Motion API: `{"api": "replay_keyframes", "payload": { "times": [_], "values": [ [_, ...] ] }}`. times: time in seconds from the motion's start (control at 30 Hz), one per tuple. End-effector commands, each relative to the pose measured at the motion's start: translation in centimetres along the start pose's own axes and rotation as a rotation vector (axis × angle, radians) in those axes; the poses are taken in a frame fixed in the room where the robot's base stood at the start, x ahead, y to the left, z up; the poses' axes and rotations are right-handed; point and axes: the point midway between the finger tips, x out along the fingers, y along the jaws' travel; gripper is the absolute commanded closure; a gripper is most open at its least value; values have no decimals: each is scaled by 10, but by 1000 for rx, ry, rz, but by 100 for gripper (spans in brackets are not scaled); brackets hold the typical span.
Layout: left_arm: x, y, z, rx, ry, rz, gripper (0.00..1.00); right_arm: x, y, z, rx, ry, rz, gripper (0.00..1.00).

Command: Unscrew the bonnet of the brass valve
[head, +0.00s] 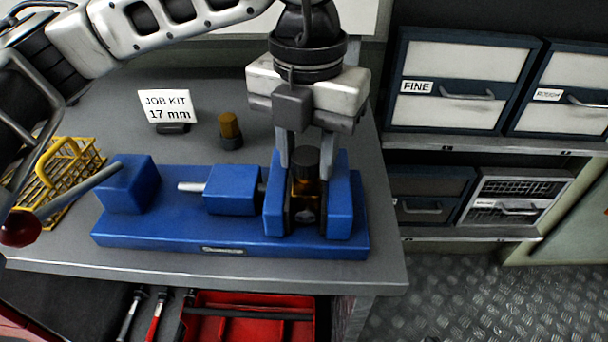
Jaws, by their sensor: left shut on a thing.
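A blue bench vise (140,232) sits on the grey workbench. The brass valve (305,188) stands upright between its jaws, with a dark bonnet (304,161) on top. My left gripper (305,163) comes down from above, its two fingers on either side of the bonnet, shut on it. The fingers partly hide the valve's sides, and the vise jaws hide its lower part. My right gripper is not in view.
A yellow wire rack (75,165) is at left. Below the bench edge is an open drawer with a red tray (250,326). Labelled drawers (460,85) stand at right.

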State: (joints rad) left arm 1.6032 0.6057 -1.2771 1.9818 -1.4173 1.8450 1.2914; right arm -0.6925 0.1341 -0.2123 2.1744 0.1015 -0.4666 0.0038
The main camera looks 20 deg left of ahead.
Motion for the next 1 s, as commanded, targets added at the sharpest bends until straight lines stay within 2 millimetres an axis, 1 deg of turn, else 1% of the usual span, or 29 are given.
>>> {"api": "replay_keyframes", "payload": {
  "times": [0.1,0.23,0.33,0.53,0.57,0.6,0.93,1.0],
  "values": [
    [0,0,0,-203,0,0,83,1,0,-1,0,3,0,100],
    [0,0,0,-358,0,0,83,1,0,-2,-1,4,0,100],
    [0,0,0,-400,0,0,83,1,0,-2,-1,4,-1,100],
    [0,0,0,-402,0,0,83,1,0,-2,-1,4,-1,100],
    [0,0,0,-401,0,0,57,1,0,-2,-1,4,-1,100],
    [0,0,0,-401,0,0,49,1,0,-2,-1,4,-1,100],
    [0,0,0,-399,0,0,49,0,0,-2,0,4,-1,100],
    [0,0,0,-375,0,0,49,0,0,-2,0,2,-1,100]
  ]
}}
